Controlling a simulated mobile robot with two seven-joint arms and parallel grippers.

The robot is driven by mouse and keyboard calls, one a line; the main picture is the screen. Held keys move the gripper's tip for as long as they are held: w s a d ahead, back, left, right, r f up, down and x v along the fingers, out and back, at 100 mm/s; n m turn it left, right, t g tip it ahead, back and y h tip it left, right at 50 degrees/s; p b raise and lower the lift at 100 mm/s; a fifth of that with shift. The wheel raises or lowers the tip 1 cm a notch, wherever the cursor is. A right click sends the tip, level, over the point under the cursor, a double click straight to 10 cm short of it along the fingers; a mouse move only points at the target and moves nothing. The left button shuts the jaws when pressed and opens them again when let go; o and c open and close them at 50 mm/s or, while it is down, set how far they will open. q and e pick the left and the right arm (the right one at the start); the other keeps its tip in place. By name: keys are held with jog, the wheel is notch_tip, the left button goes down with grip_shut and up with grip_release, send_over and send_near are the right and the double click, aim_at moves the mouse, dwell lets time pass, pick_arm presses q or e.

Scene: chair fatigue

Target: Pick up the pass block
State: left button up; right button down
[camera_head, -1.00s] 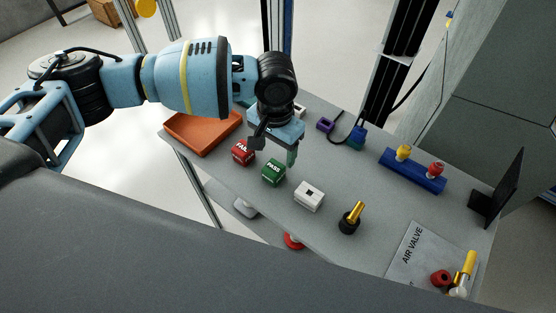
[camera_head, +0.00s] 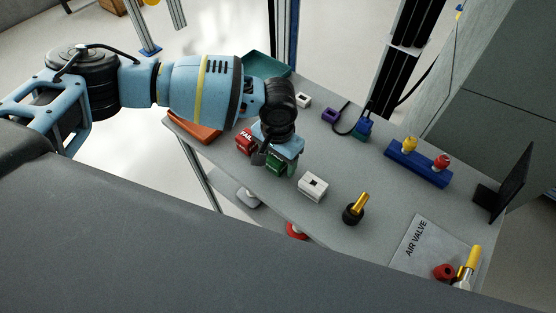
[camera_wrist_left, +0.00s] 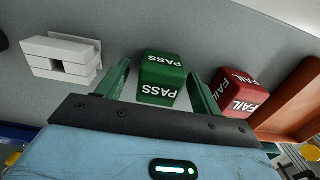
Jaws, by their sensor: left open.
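The green pass block (camera_head: 276,164) sits on the grey table, partly covered by my left gripper in the head view. In the left wrist view the pass block (camera_wrist_left: 162,78) shows its white PASS lettering and lies between the two green fingers. My left gripper (camera_head: 278,160) is open and low over the block, one finger on each side of it. In the left wrist view the gripper (camera_wrist_left: 160,85) shows small gaps between fingers and block. My right gripper is not in view.
The red fail block (camera_head: 245,141) stands close beside the pass block, near the orange tray (camera_head: 196,130). A white block (camera_head: 313,186) lies on the other side. A black knob with a yellow lever (camera_head: 354,210) and a blue valve rack (camera_head: 418,165) stand further right.

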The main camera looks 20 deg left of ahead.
pick_arm(q)
jog(key=shift+c, duration=0.5)
jog(key=c, duration=1)
notch_tip(320, 180, up, 10)
jog(key=shift+p, duration=0.6)
jog(key=shift+s+a+r+n, duration=0.65)
jog(key=shift+s+a, duration=0.65)
jog(key=shift+s, duration=0.2)
jog(key=shift+s+a+r+n, duration=0.55)
jog(key=shift+s+a+n, duration=0.15)
jog(key=shift+s+a, duration=0.7)
jog(key=shift+s+a+r+n, duration=0.65)
jog(key=shift+s+a, duration=0.55)
jog(key=shift+s, duration=0.4)
